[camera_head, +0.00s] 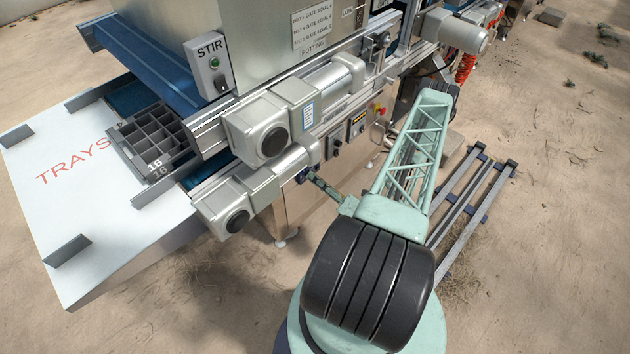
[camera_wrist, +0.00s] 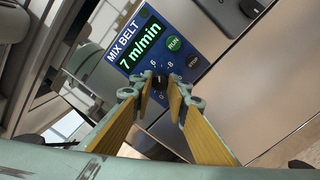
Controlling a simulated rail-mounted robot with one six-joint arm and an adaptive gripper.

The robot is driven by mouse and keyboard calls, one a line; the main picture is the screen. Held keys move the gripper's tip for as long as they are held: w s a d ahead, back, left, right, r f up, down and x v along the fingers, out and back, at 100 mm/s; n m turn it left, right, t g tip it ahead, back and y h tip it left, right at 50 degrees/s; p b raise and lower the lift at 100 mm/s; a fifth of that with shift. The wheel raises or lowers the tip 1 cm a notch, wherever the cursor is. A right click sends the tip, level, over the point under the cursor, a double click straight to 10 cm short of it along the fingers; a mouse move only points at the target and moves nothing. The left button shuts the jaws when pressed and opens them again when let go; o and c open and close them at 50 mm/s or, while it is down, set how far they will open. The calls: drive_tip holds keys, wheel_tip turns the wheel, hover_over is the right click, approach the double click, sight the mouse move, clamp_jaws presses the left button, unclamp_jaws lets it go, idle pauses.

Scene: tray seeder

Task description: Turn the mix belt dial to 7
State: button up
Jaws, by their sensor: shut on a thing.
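In the wrist view the blue mix belt panel (camera_wrist: 178,28) has a display (camera_wrist: 139,44) that reads 7 m/min in green. Below it is the black mix belt dial (camera_wrist: 158,80), with scale marks 6 and 8 visible nearby and a 0 below. My gripper (camera_wrist: 161,88) is shut on the dial, one finger on each side of it. The fingertips cover part of the scale. In the head view my gripper (camera_head: 307,176) reaches in under the motor housings, and the dial is hidden there.
A green RUN button (camera_wrist: 174,43) and a dark button (camera_wrist: 192,61) sit beside the dial on the panel. In the head view, motor housings (camera_head: 262,128) overhang close to my gripper. A STIR box (camera_head: 211,68) and a white tray table (camera_head: 75,205) stand to the left.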

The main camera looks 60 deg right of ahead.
drive_tip(key=shift+m, duration=0.7)
drive_tip(key=o, duration=0.8)
drive_tip(key=shift+o, duration=0.2)
drive_tip(key=shift+s, duration=0.2)
drive_tip(key=v, duration=1.1)
drive_tip(key=shift+s, duration=0.25)
idle(1.1)
